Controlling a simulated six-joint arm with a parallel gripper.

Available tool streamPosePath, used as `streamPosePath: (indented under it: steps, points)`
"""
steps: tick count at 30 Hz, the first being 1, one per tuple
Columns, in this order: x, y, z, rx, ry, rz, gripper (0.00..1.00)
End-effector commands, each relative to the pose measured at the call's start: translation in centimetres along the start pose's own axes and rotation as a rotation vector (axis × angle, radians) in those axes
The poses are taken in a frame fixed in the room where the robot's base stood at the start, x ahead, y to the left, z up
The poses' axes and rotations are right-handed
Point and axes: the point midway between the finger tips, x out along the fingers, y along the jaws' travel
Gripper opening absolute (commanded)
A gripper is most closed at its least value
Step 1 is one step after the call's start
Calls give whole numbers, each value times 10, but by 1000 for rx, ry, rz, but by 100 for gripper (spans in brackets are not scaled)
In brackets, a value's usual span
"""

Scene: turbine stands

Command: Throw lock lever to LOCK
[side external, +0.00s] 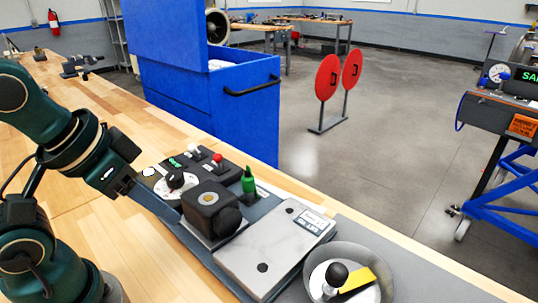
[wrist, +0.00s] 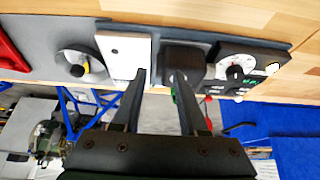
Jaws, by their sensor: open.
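A black control panel (side external: 187,172) carries a black rotary knob (side external: 176,180) on a white dial, a red-tipped lever (side external: 217,160) and a white-tipped lever (side external: 194,150). I cannot tell which part is the lock lever, and no LOCK marking is readable. The panel and dial (wrist: 235,73) also show at the right of the wrist view. My gripper (wrist: 161,72) is open and empty, its fingers apart, seen over the pale plate and black block. In the side view its wrist end is left of the panel; the fingers are not clear there.
A black block (side external: 210,207), a green bottle-like piece (side external: 248,181) and a pale flat plate (side external: 273,247) stand beside the panel. A grey dish (side external: 372,262) holds a black ball-topped stick and a yellow piece. A blue cabinet (side external: 200,90) stands behind. Wooden bench space is clear at front left.

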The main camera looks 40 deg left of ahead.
Motion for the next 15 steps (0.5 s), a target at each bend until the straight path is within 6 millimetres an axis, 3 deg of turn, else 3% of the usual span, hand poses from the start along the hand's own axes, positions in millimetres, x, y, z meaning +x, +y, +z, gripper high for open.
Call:
streamPosePath:
  steps: [2,5,10,15]
  points:
    - [0,0,0,0,0,0,39]
    - [0,0,0,-10,0,0,0]
    - [-7,7,-17,-176,26,41,0]
    - [-4,-6,-56,-566,5,57,0]
